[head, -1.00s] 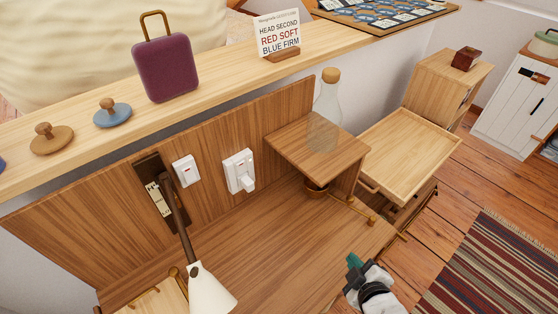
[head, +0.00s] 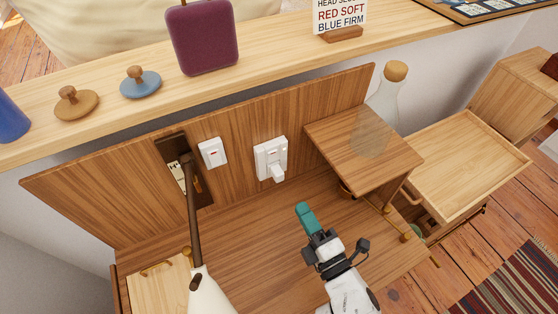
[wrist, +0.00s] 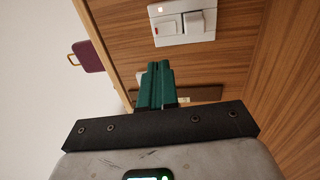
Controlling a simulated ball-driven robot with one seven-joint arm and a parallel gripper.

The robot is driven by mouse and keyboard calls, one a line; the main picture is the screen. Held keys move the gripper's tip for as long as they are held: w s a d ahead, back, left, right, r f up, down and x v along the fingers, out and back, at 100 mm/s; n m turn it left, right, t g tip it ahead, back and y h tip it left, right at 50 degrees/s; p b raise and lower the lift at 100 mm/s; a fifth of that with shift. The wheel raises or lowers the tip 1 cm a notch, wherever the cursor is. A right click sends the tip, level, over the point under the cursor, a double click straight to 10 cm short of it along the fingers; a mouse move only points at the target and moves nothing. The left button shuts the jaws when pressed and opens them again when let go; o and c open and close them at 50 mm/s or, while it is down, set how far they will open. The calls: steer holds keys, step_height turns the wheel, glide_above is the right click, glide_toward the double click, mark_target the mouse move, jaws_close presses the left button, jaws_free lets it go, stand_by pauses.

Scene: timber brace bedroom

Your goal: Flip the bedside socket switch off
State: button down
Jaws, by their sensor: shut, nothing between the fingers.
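The white socket (head: 263,148) is fixed to the upright wooden panel, with a white plug (head: 277,172) in its lower part. In the wrist view the socket (wrist: 170,41) shows a rocker switch (wrist: 167,27) with a red mark beside the plug (wrist: 195,22). A small light glows near the plate's top edge. My gripper (head: 305,212) has teal fingers, shut and empty, below and right of the socket, apart from it. In the wrist view my gripper (wrist: 160,72) points toward the panel, below the socket.
A separate white switch plate (head: 212,152) with a red mark is left of the socket. A lamp (head: 208,290) on a brown arm stands at left. A wooden shelf (head: 365,145) bears a corked glass bottle (head: 378,115) at right. A ledge (head: 255,55) runs above the panel.

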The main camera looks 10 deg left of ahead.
mark_target(272, 155)
steer(key=x, duration=1.3)
steer(key=shift+w+r, duration=0.1)
steer(key=shift+w, duration=0.05)
steer(key=shift+w+a, duration=0.25)
steer(key=shift+w, duration=0.05)
steer(key=shift+w+a+r, duration=0.1)
steer(key=shift+r, duration=0.05)
